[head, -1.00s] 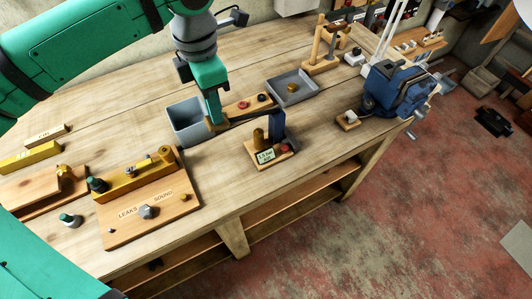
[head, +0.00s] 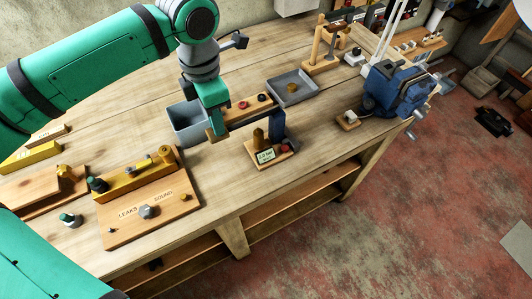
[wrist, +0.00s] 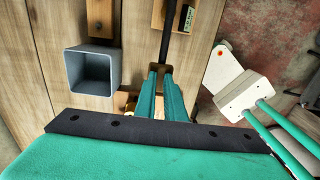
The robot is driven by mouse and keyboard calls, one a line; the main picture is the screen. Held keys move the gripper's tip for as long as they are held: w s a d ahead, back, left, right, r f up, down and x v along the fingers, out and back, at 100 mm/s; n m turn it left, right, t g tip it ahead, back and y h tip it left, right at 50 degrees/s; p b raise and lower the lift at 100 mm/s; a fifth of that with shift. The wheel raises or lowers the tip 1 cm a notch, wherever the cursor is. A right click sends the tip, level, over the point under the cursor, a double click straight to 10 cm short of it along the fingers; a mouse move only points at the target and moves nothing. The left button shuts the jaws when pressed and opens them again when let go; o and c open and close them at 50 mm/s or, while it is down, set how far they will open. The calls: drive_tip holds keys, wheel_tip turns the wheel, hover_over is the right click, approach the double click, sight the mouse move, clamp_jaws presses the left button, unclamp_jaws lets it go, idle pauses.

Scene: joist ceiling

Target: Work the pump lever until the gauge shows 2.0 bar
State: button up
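My gripper (head: 215,130) is at the lever's left end. In the wrist view its fingers (wrist: 161,72) close around the lever, hiding its end.
A grey open bin (head: 186,124) stands just left of my gripper. A grey tray (head: 293,88) and a wooden block with red and black knobs (head: 262,98) lie behind the lever. A "LEAKS SOUND" board (head: 150,222) is front left, a blue vise (head: 395,90) right.

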drive_tip(key=shift+w+d+r, duration=0.1)
drive_tip(key=shift+d+r, duration=0.05)
drive_tip(key=shift+r, duration=2.1)
wheel_tip(320, 180, up, 5)
idle(0.7)
idle(0.4)
